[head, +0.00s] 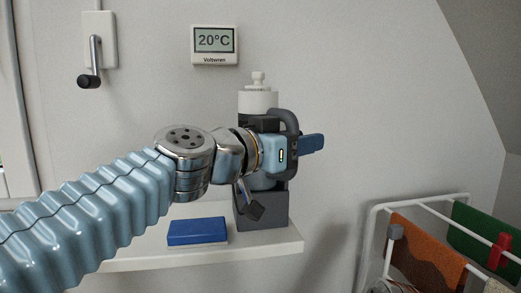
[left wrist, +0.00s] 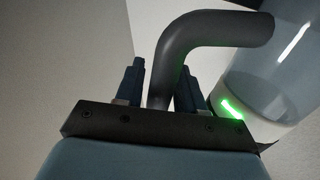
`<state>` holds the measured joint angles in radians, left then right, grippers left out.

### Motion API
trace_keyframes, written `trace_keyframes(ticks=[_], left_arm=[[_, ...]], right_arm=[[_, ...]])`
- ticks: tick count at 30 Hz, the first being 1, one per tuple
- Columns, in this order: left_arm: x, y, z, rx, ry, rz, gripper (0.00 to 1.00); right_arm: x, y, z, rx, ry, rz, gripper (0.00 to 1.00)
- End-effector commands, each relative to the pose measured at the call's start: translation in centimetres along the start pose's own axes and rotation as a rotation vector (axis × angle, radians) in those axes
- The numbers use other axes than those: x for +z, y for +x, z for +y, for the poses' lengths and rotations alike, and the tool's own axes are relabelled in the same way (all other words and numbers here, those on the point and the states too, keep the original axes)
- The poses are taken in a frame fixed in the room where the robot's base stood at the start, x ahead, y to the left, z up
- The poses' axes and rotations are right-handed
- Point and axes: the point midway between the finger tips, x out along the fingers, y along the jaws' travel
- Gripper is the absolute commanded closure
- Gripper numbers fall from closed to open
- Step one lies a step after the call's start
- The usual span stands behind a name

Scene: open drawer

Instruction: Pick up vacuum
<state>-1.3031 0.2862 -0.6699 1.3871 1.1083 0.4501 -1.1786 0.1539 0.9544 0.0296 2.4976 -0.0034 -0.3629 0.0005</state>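The vacuum (head: 258,100) stands upright in a dark grey dock (head: 262,212) on a white shelf. Its white top shows, and a dark curved handle is at its right; my left arm hides much of its body. My left gripper (head: 312,143) is at the handle, its blue fingers reaching past it to the right. In the left wrist view, the handle (left wrist: 180,48) passes between the two fingers of my left gripper (left wrist: 158,85), with a small gap beside the left finger. The clear part and a green light show at the right. My right gripper is not in view.
A blue box (head: 198,231) lies on the white shelf (head: 160,258) left of the dock. A thermostat (head: 214,45) and a crank handle (head: 93,60) are on the wall. A drying rack (head: 368,240) with cloths stands at the right.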

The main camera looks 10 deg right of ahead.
Motion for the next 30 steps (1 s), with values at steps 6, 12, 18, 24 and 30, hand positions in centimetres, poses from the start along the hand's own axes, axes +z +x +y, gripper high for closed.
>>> trace_keyframes(ticks=[6,12,18,24,30], left_arm=[[0.0,0.0,0.0,0.000,0.000,0.000,0.96],[-0.2,-0.1,0.0,0.000,0.002,0.004,1.00],[-1.2,-0.1,0.0,0.001,0.002,0.005,1.00],[-5.1,-0.1,-0.1,-0.002,0.004,0.007,1.00],[-8.4,-0.1,-0.1,-0.002,0.004,0.007,1.00]], right_arm=[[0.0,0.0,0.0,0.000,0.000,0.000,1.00],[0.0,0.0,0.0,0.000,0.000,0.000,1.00],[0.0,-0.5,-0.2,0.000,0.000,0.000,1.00],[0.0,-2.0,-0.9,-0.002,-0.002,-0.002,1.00],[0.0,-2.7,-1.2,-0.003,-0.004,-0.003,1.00]])
